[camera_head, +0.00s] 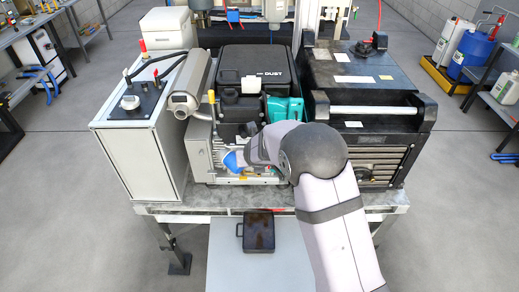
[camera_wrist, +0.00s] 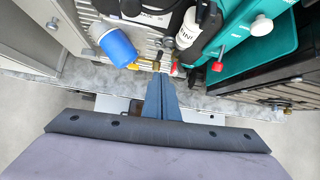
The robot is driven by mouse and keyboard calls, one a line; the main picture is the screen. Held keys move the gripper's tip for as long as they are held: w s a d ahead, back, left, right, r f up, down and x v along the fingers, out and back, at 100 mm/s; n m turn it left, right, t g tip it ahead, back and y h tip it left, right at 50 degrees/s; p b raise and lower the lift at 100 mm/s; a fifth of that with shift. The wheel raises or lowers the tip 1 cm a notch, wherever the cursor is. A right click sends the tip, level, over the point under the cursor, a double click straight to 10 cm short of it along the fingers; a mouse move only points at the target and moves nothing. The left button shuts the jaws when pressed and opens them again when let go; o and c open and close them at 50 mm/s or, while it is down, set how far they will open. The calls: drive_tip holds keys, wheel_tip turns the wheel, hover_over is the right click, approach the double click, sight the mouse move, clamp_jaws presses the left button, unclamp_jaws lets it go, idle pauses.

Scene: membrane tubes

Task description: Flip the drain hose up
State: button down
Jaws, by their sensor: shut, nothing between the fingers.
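In the head view my arm covers this spot, and the fingertips are hidden.
A blue canister-like part (camera_wrist: 118,47) is left of the fingertips. A red knob (camera_wrist: 218,66) and teal housing (camera_wrist: 250,40) are to the right. In the head view a dark tray (camera_head: 259,232) sits below the bench's front edge. A grey control cabinet (camera_head: 150,150) stands left.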

drive_tip(key=shift+w+r+p, duration=0.15)
drive_tip(key=shift+r+p, duration=0.1)
drive_tip(key=shift+r, duration=0.4)
drive_tip(key=shift+w+r+p, duration=0.15)
drive_tip(key=shift+r+p, duration=0.1)
drive_tip(key=shift+r, duration=0.4)
